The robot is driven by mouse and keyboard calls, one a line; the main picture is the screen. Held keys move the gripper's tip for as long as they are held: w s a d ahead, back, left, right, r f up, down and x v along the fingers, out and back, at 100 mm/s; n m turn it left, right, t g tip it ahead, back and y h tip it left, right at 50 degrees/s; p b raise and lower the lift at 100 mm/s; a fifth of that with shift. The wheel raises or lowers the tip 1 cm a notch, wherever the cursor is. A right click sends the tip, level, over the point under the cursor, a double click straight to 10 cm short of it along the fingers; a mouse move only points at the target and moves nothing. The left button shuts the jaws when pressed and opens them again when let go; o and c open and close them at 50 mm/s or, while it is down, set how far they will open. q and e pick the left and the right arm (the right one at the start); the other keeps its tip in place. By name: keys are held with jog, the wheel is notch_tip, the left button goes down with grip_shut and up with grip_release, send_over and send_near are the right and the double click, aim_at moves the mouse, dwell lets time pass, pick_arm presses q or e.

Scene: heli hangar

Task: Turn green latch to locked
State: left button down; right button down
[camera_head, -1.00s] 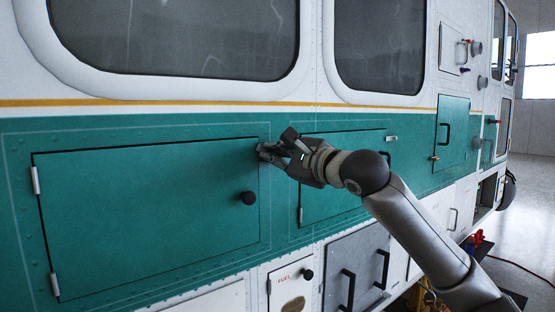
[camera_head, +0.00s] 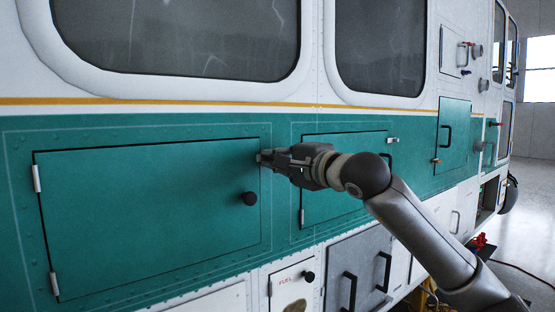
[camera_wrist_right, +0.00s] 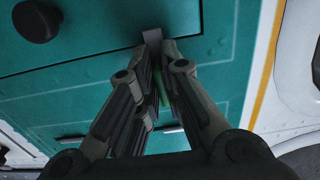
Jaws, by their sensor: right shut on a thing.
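My right gripper (camera_head: 263,158) is at the upper right corner of the large green door panel (camera_head: 140,210) on the vehicle's side. Its fingers are closed together on the latch. In the right wrist view the latch shows as a small grey metal tab (camera_wrist_right: 152,36) at the fingertips, by the panel's dark edge seam. A green strip (camera_wrist_right: 163,85), which looks like the latch's handle, lies between the fingers. The fingers hide most of the latch, so its exact angle is hard to tell. My left gripper is not in view.
A round black knob (camera_head: 249,198) sticks out of the door below the gripper. A smaller green panel (camera_head: 345,180) lies behind my right arm. A grey door with black handles (camera_head: 350,290) is below. Open hangar floor (camera_head: 535,225) shows at the right.

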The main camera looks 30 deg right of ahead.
dwell(0.3)
jog(key=c, duration=1.6)
grip_release()
jog(key=shift+o, duration=0.2)
jog(key=s, duration=1.2)
jog(key=shift+d, duration=0.45)
